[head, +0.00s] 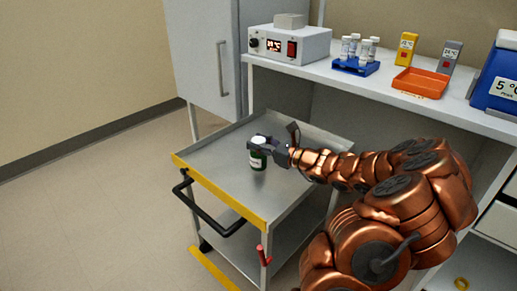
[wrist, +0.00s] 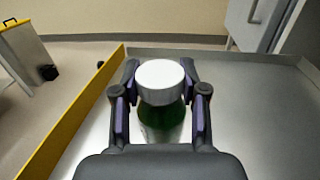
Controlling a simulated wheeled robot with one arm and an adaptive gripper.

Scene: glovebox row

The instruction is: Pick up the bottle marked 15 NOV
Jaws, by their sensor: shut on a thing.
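A small dark green bottle (head: 257,160) with a white cap and a pale label is on or just above the metal cart top in the head view; I cannot tell whether it touches. The label's text is too small to read. My gripper (head: 258,146) reaches in from the right and is shut around the bottle near its cap. In the wrist view the white cap (wrist: 160,82) sits between the two fingers of my gripper (wrist: 160,98), with the green body (wrist: 162,122) below it. The bottle looks upright.
The steel cart (head: 215,150) has a yellow front edge and a black handle (head: 215,220); its top around the bottle is clear. Behind it, a shelf (head: 350,86) carries a heater box (head: 290,46), a blue vial rack (head: 356,66), an orange tray (head: 421,82) and a blue box (head: 495,85).

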